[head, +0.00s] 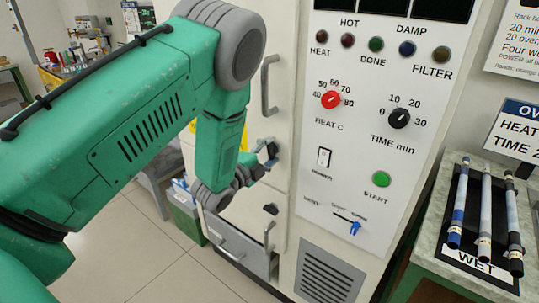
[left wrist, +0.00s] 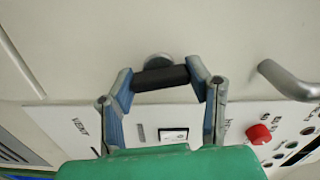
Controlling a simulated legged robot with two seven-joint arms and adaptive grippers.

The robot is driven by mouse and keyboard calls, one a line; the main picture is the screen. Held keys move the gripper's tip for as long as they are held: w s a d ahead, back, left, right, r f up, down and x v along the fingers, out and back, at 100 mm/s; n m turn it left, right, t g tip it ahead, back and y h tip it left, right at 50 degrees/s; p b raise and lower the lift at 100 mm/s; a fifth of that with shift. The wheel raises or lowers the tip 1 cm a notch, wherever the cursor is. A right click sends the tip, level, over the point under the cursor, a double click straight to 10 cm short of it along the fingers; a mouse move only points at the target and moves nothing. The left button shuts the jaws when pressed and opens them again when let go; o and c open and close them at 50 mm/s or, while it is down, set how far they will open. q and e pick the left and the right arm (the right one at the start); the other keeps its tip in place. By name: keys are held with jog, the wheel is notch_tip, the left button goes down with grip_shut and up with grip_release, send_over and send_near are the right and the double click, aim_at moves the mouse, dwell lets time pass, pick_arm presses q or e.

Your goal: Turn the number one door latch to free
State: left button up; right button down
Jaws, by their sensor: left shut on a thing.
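My left gripper (head: 268,156) is at the cream oven door (head: 282,120), right of the big green arm. In the left wrist view its blue-grey fingers (left wrist: 160,84) are shut on the two ends of a black door latch bar (left wrist: 161,77). A round grey boss (left wrist: 157,60) shows behind the bar. In the head view the held latch (head: 274,149) is partly hidden by the fingers. A second dark latch (head: 271,209) sits lower down, apart from the gripper. I see no number on either latch. My right gripper is not in view.
The control panel (head: 350,150) with knobs and buttons is close on the right.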

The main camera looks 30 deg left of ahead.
pick_arm(q)
jog(key=shift+d+f+m+b, duration=0.1)
jog(key=shift+d+m+b, duration=0.1)
jog(key=shift+m, duration=0.35)
jog(key=shift+d+f+m+b, duration=0.1)
jog(key=shift+m+b, duration=0.05)
jog(key=shift+m, duration=0.4)
jog(key=shift+s, duration=0.1)
jog(key=o, duration=1.1)
jog(key=shift+c, duration=0.2)
jog(key=shift+o, duration=0.5)
jog(key=shift+r, duration=0.1)
jog(key=s, duration=1.1)
jog(key=shift+s+a, duration=0.35)
jog(key=shift+a, duration=0.1)
